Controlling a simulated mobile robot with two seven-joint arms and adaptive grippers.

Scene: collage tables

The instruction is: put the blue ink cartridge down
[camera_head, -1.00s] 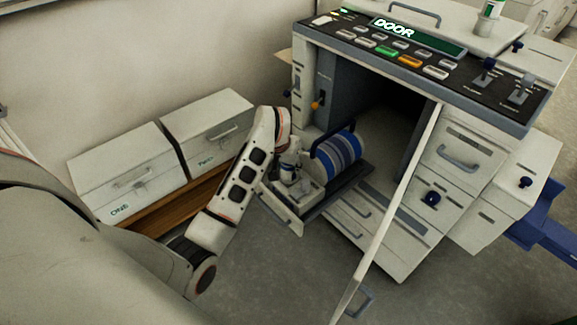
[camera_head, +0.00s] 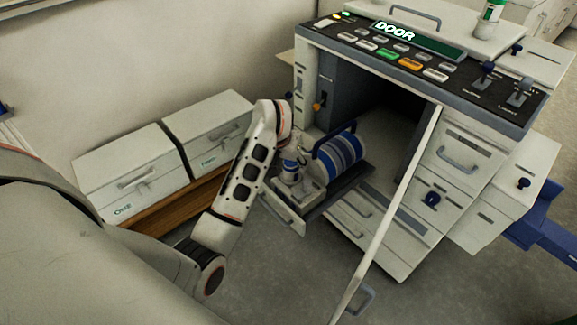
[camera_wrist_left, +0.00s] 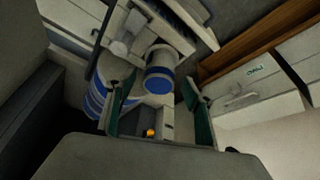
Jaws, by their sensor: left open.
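The blue ink cartridge (camera_head: 289,166) is a small white cylinder with a blue band. It stands on the pulled-out tray (camera_head: 340,192) of the machine, left of a larger striped drum (camera_head: 340,158). In the left wrist view the cartridge (camera_wrist_left: 160,75) shows its pale round end with a blue rim, just beyond the fingertips. My left gripper (camera_wrist_left: 160,108) is open, with its green-padded fingers apart and nothing gripped between them. In the head view my own wrist partly hides this gripper above the cartridge. My right gripper is not in view.
The machine (camera_head: 430,70) has an open bay behind the tray. Its open door (camera_head: 390,215) sticks out at the right. Two white boxes (camera_head: 130,172) (camera_head: 208,130) stand on a wooden shelf (camera_head: 175,203) to the left. Grey floor is free in front.

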